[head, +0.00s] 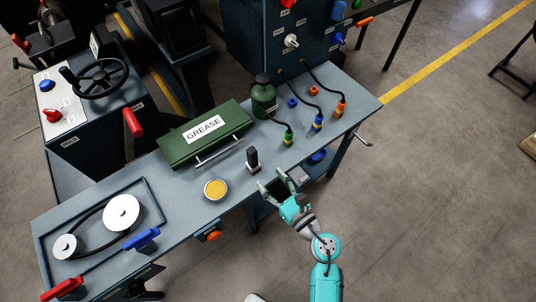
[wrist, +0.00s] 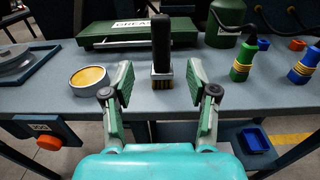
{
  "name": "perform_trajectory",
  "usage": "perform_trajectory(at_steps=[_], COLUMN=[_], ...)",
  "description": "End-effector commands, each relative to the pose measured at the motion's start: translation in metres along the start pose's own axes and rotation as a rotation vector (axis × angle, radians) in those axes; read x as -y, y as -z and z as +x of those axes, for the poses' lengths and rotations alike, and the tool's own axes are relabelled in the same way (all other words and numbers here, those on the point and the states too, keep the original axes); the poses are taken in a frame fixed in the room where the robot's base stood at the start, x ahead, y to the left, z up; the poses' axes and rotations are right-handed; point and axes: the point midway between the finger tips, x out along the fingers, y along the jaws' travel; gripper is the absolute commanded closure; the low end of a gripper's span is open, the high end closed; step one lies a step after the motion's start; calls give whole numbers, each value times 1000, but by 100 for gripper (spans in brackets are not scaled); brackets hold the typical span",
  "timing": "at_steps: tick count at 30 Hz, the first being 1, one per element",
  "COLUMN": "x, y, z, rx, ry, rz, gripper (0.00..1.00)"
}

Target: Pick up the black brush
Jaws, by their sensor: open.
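The black brush (head: 252,160) stands upright on the grey-blue workbench, handle up, near the front edge. My gripper (head: 276,187) is at the bench's front edge, just in front and to the right of the brush. In the wrist view my gripper (wrist: 160,85) is open, with its two green-padded fingers apart and the brush beyond and between them. Nothing is between the pads, and the fingers do not appear to touch the brush.
An open tin of yellow grease (head: 215,189) sits left of the brush. A green GREASE box (head: 205,137) lies behind it, with a green can (head: 264,98) to its right. Cabled plugs (head: 317,123) stand further right. An orange button box (head: 210,235) hangs under the front edge.

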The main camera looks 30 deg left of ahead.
Motion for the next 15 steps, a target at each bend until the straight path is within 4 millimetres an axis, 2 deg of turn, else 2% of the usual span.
perform_trajectory(at_steps=[9, 15], x=[0, 0], y=[-1, -1], z=[42, 55], rx=[2, 2], ry=[-1, 1], rz=[3, 4], gripper=[42, 42])
